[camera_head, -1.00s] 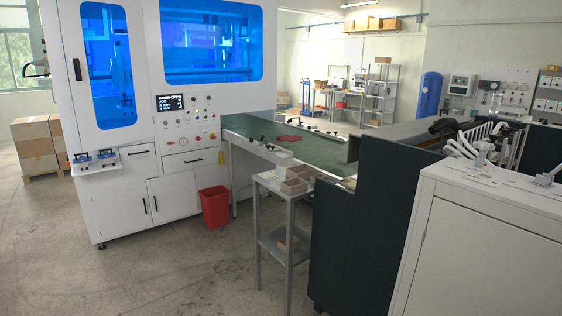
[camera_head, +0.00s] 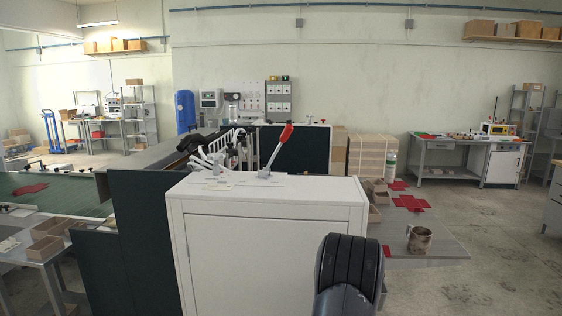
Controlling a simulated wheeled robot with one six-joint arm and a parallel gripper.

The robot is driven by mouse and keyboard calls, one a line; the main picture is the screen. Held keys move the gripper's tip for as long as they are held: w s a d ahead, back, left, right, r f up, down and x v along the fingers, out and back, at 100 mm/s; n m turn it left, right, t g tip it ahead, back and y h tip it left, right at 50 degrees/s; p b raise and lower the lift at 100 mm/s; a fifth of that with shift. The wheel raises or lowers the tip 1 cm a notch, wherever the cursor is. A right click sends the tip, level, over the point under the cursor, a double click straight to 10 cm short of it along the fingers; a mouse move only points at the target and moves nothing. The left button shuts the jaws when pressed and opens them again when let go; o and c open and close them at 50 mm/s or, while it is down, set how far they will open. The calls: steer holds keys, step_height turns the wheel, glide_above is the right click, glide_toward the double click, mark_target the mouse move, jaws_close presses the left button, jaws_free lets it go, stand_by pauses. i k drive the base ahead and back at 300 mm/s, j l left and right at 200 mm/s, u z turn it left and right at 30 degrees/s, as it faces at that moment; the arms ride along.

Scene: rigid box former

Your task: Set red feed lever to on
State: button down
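The red feed lever (camera_head: 281,139) stands on top of the white cabinet (camera_head: 265,203), near its right-back part. It has a red grip on a silver shaft that rises from a grey base and leans up to the right. Several white-grey levers (camera_head: 213,157) stand to its left on the same cabinet. Labels lie by the lever bases but are too small to read. A dark rounded link of my arm shows at the bottom, in front of the cabinet's right side. My gripper is not in view.
Dark green panels (camera_head: 146,240) stand left of the cabinet. The floor (camera_head: 490,250) at the right is largely clear.

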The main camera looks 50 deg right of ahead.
mark_target(289, 129)
steer(key=i+z, duration=0.15)
steer(key=z, duration=1.25)
